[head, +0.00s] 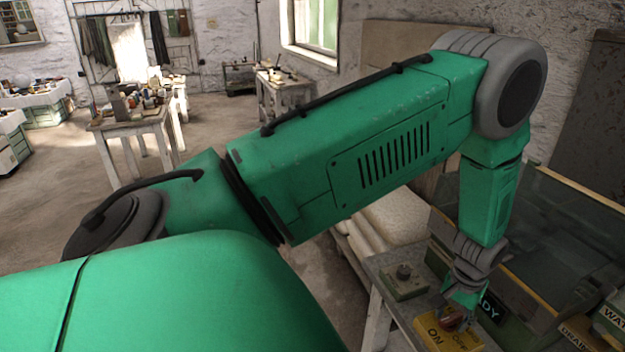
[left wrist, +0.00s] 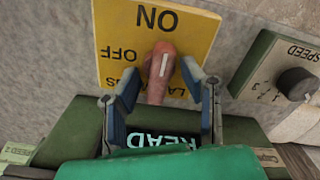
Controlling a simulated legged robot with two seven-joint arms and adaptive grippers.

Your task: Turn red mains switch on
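The red switch handle (left wrist: 161,68), with a white stripe, stands on a yellow plate (left wrist: 200,35) lettered ON and OFF, upside down in the left wrist view. The stripe points up the picture, with OFF to its left; the exact setting is unclear. In the head view the yellow plate (head: 463,342) is at the lower right, partly covered by my gripper. My left gripper (left wrist: 159,76) is open, one finger on each side of the handle, with visible gaps; contact is not visible. It also shows in the head view (head: 458,307). My right gripper is out of view.
A green SPEED box with a dark knob (left wrist: 296,84) sits beside the yellow plate. A READY sign (head: 490,306) is close to my gripper. A glass-sided tank (head: 560,235) stands at the right. Work tables (head: 130,122) and open floor lie behind.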

